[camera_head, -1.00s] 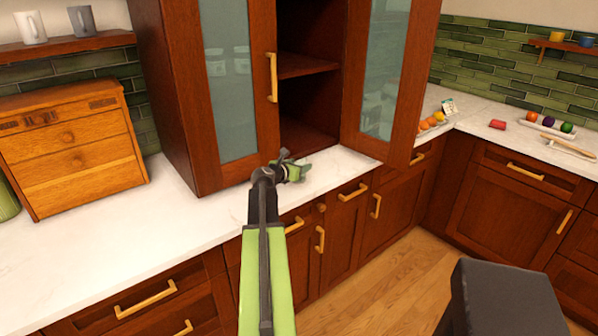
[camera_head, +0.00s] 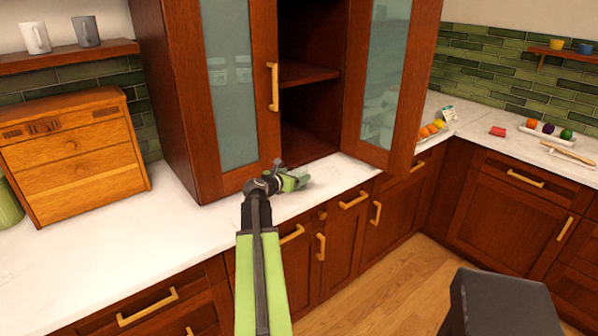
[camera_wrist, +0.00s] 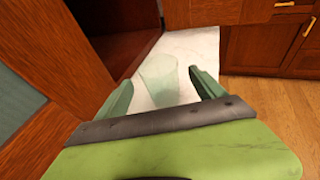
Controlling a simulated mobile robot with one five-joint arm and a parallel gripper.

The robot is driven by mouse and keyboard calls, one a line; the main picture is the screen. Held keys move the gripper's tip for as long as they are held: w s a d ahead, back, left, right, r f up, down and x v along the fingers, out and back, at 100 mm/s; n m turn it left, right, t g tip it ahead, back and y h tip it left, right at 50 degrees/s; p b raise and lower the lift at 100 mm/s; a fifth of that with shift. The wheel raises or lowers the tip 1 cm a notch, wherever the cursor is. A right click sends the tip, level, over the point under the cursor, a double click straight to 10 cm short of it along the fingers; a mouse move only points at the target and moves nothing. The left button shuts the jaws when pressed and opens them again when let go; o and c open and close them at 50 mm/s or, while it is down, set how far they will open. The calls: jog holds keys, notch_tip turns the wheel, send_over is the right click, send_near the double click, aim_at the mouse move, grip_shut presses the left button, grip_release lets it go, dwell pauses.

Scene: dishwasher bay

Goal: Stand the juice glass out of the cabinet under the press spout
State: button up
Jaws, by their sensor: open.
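A clear, faintly greenish glass (camera_wrist: 160,77) shows in the wrist view, between and just beyond the fingertips, over the white counter. Whether the fingers touch it, I cannot tell. My gripper (camera_wrist: 165,90) is open, its two green fingers apart. In the head view my gripper (camera_head: 296,179) is low over the counter, in front of the tall wooden cabinet (camera_head: 165,110); the glass is hard to make out there. No press or spout is in view.
The left cabinet door (camera_head: 264,130) and right door (camera_head: 352,130) stand on either side of the opening, close to my gripper. A wooden drawer box (camera_head: 75,155) stands at left. Counter (camera_head: 130,235) is clear at front left. Fruit and a tray (camera_head: 530,128) lie at right.

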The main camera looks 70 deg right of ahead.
jog(key=shift+o, duration=0.2)
jog(key=p+v, duration=0.1)
jog(key=v, duration=0.6)
jog(key=shift+a+p, duration=0.3)
jog(key=shift+o, duration=0.2)
jog(key=m, duration=0.4)
jog(key=a+r+m+p, duration=0.1)
jog(key=a+m, duration=0.1)
jog(key=m, duration=1.4)
jog(key=a+r+m, duration=0.1)
jog(key=a+m, duration=0.2)
jog(key=m, duration=1.3)
jog(key=b+x, duration=0.1)
jog(key=x, duration=0.3)
jog(key=b+x, duration=0.1)
jog(key=x, duration=0.3)
jog(key=b+x, duration=0.1)
jog(key=x, duration=0.2)
jog(key=shift+w+d+f, duration=0.15)
jog(key=shift+d+f, duration=0.15)
jog(key=shift+f, duration=0.1)
jog(key=shift+d, duration=0.35)
jog(key=b+x, duration=0.2)
jog(key=x, duration=0.3)
jog(key=shift+w+d+f, duration=0.1)
jog(key=shift+d, duration=0.05)
